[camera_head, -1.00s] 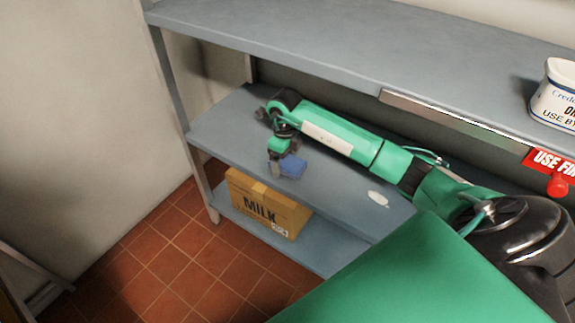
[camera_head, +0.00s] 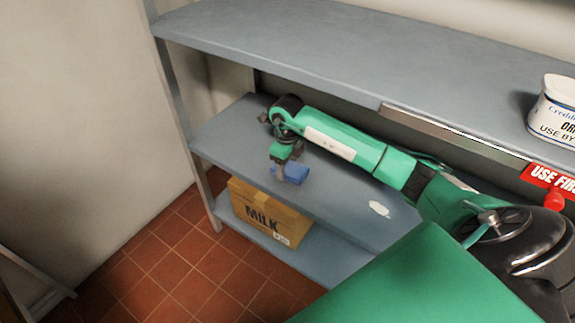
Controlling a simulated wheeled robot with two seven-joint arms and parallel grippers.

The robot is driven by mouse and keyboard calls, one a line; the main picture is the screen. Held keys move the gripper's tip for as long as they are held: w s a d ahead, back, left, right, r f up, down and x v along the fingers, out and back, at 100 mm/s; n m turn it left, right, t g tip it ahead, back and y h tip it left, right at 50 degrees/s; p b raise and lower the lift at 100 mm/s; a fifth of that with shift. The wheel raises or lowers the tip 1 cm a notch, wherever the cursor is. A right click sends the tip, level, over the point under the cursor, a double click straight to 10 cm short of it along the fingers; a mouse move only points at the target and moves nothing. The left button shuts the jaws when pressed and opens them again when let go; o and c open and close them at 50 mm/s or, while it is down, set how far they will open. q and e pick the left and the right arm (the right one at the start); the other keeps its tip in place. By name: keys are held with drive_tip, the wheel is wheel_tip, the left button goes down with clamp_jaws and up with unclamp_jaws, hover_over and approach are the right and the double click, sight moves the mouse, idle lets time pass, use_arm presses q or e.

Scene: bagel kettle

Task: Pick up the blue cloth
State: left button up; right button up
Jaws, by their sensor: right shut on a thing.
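The blue cloth (camera_head: 293,174) is a small blue patch at the middle shelf, near its front edge. My right gripper (camera_head: 287,172) is at the cloth, pointing down, with its fingers shut on it. The fingers hide part of the cloth, and I cannot tell how far it is off the shelf. My left gripper is not in view.
The middle shelf (camera_head: 232,138) holds a small white item (camera_head: 379,209) to the right. Above my right arm is the upper shelf (camera_head: 300,50) with a white tub (camera_head: 555,112). A milk carton box (camera_head: 262,215) stands on the lower shelf.

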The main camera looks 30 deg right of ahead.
drive_tip(key=shift+s+a+r+p, duration=0.1)
drive_tip(key=shift+a+r+p, duration=0.25)
drive_tip(key=shift+r, duration=0.2)
drive_tip(key=shift+s+a+r+p, duration=0.1)
drive_tip(key=shift+a+r+p, duration=0.1)
drive_tip(key=shift+r+p, duration=0.3)
use_arm(q)
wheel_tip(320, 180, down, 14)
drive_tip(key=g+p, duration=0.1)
drive_tip(key=p, duration=0.3)
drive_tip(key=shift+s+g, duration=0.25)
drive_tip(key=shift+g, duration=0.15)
use_arm(e)
drive_tip(key=s+a, duration=0.4)
drive_tip(key=a, duration=0.5)
drive_tip(key=s+a, duration=0.4)
drive_tip(key=a, duration=0.6)
drive_tip(key=s+a, duration=0.3)
drive_tip(key=a, duration=0.6)
drive_tip(key=shift+s+a, duration=0.3)
drive_tip(key=shift+s, duration=0.1)
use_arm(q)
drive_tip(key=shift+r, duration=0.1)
use_arm(e)
drive_tip(key=shift+f, duration=0.1)
